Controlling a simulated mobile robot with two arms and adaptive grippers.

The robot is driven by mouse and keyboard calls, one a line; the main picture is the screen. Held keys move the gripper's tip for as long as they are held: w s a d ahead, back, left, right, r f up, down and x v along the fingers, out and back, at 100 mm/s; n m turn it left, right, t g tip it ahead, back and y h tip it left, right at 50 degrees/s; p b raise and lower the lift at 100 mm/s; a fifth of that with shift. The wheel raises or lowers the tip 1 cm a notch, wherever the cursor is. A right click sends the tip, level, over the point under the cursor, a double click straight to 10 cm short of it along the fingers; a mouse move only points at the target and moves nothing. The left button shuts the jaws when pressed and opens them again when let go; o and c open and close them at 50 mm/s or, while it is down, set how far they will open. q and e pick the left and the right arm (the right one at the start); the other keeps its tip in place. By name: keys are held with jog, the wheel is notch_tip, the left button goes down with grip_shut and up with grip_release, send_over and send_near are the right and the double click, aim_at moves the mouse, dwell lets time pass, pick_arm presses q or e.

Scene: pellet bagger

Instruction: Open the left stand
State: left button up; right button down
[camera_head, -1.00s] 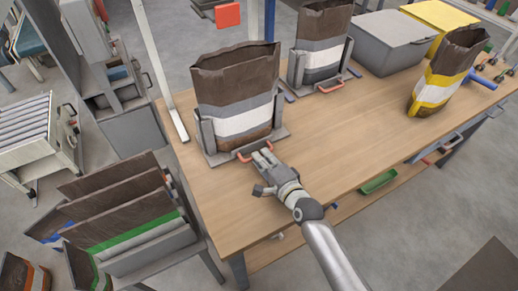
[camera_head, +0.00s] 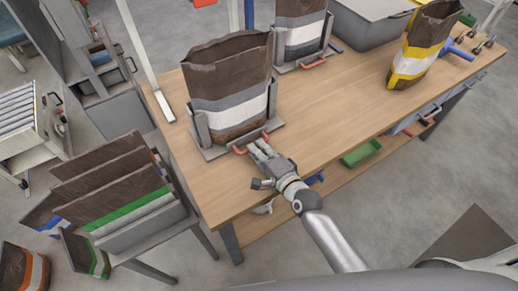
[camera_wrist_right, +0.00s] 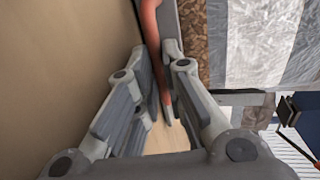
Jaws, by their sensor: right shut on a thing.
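The left stand (camera_head: 214,153) is a grey frame on the wooden table, with upright side plates around a brown, grey and white bag (camera_head: 230,85). The bag stands upright and open at the top. A red handle (camera_head: 264,136) sits at the stand's front edge. My right gripper (camera_head: 258,148) is at this handle, shut on it. In the right wrist view the red handle (camera_wrist_right: 152,35) runs between the two fingers of my right gripper (camera_wrist_right: 158,75). Part of the handle is hidden by the fingers. My left gripper is not in view.
A second stand (camera_head: 284,66) with a similar bag is behind to the right. A grey bin (camera_head: 372,25) and a yellow-banded bag (camera_head: 420,45) stand farther right. The table (camera_head: 330,110) is clear between them. A rack of bags (camera_head: 150,230) is at the left.

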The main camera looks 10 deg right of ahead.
jog(key=c, duration=1.8)
grip_release()
jog(key=shift+f, duration=0.1)
jog(key=shift+s, duration=0.15)
jog(key=v, duration=1.1)
jog(key=shift+s+d, duration=0.25)
jog(key=shift+s, duration=0.1)
